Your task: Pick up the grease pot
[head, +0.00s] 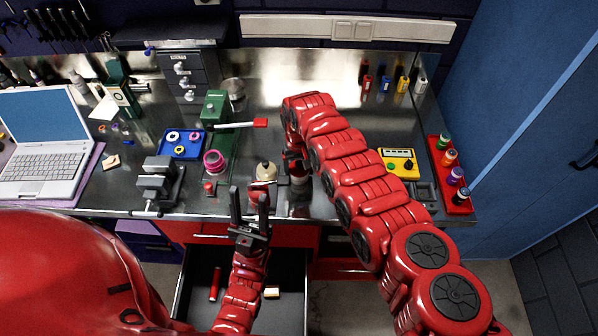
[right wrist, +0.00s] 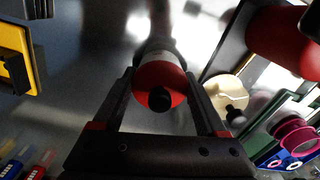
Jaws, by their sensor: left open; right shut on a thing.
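The grease pot appears to be the pot with a red top and black knob (right wrist: 160,82) between my right gripper's fingers in the right wrist view. My right gripper (head: 297,158) is shut on it over the front of the bench. My left gripper (head: 250,204) is open and empty, fingers pointing up the picture, near the bench's front edge. A cream pot with a dark top (head: 265,172) stands just left of the held pot.
A yellow device (head: 398,162) and a red rack (head: 452,178) are to the right. An open drawer (head: 290,258) lies below the bench edge.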

